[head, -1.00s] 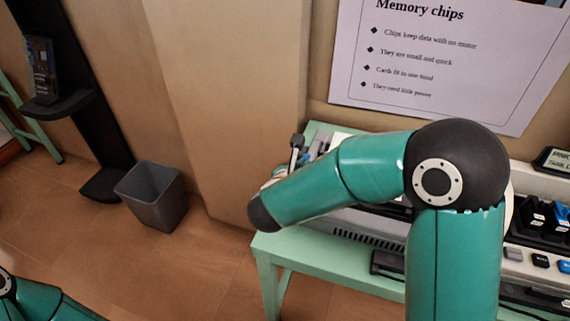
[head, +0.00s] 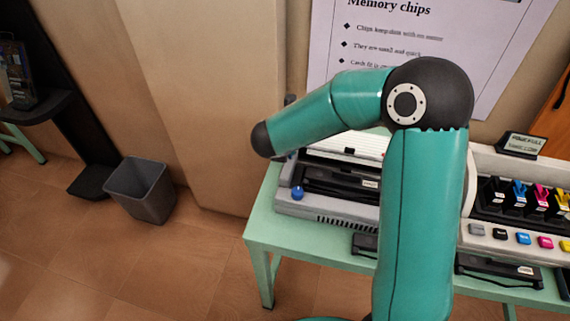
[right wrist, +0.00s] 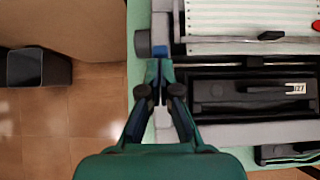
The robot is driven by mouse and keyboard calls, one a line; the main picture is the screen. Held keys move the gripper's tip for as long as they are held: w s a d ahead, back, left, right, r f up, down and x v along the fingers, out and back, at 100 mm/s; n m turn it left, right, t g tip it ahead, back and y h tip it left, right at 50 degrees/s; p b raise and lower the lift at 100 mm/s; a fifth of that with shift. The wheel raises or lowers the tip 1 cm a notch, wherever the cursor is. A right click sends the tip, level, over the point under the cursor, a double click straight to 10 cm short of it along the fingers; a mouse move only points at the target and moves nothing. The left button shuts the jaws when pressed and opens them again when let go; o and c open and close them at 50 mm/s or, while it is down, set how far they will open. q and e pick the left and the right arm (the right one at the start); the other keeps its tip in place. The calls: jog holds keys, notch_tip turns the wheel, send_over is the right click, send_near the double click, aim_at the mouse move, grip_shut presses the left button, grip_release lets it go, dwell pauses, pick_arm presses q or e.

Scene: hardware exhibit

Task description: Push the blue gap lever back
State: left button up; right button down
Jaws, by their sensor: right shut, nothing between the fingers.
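The blue gap lever shows as a round blue knob (head: 297,193) at the left end of the printer (head: 326,206) in the head view. In the right wrist view a blue piece (right wrist: 160,51), which looks like the lever, lies just beyond my fingertips beside a grey knob. My right gripper (right wrist: 160,68) is shut and empty over the printer's left end. Its fingers cover part of that end, and I cannot tell whether they touch the blue piece. In the head view my right forearm hides most of this gripper. My left gripper is out of view.
The printer stands on a green table (head: 258,222). White ruled paper (right wrist: 250,18) lies at its back. An ink cartridge unit (head: 510,215) stands on the right. A grey bin (head: 142,192) stands on the floor at left. A poster (head: 492,70) hangs behind.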

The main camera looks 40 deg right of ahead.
jog(key=shift+r, duration=0.1)
jog(key=shift+r+p, duration=0.65)
jog(key=shift+r, duration=0.1)
jog(key=shift+s+a+r, duration=0.15)
jog(key=shift+a+r, duration=0.1)
jog(key=shift+a, duration=0.15)
jog(key=s+a+r, duration=0.3)
jog(key=a+r, duration=0.1)
jog(key=r, duration=0.7)
jog(key=shift+p, duration=0.45)
jog(key=shift+s, duration=0.1)
